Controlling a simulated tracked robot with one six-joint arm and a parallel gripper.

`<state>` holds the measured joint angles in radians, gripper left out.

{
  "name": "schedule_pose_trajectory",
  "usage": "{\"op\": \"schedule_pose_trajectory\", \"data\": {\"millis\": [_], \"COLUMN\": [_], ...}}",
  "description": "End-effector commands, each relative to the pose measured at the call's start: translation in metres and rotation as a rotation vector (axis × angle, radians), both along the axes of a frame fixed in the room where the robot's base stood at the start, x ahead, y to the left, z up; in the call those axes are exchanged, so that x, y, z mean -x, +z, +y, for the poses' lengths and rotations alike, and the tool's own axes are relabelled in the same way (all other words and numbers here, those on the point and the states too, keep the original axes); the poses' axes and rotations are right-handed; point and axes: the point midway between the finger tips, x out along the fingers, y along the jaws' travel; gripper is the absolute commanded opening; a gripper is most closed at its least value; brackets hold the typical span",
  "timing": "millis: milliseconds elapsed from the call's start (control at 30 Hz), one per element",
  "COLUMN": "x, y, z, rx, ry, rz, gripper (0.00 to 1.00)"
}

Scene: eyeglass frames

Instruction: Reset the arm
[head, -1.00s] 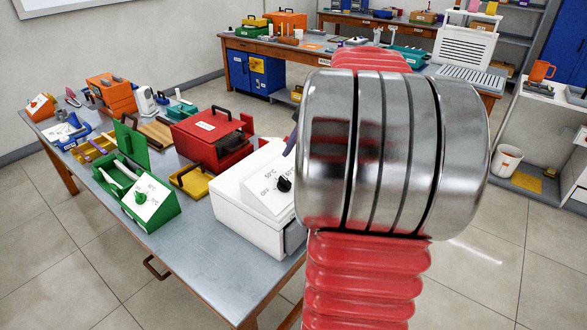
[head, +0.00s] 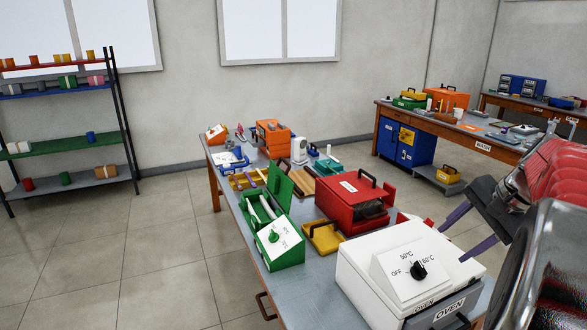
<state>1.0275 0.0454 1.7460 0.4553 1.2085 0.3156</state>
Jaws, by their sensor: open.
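My gripper (head: 452,245) is at the right in the head view, with two purple fingers spread apart. It is open, and nothing shows between the fingers. The fingertips appear beside or above the back right part of a white oven (head: 367,278) with a dial; I cannot tell the exact gap. My red and silver arm fills the right edge and hides what lies behind it.
The metal-topped table (head: 318,275) also bears a red box (head: 345,200), an open green box (head: 279,240), a yellow tray (head: 321,238) and an orange case (head: 271,137). A shelf rack (head: 75,145) stands at the left wall. The floor between is clear.

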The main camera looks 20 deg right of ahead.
Motion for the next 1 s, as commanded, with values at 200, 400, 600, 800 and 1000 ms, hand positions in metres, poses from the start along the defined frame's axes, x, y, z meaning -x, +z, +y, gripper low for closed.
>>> {"op": "schedule_pose_trajectory", "data": {"millis": [200,400,600,800,1000], "x": [0.001,0.023,0.028,0.028,0.03], "y": [-0.002,-0.035,-0.049,-0.057,-0.062], "z": [-0.005,0.001,0.042,0.097,0.156], "rx": [0.035,0.093,0.177,0.274,0.381], "ry": [0.026,0.094,0.232,0.408,0.603], "rz": [0.002,0.071,0.12,0.15,0.159], "gripper": [0.51,0.51,0.51,0.51,0.51]}}
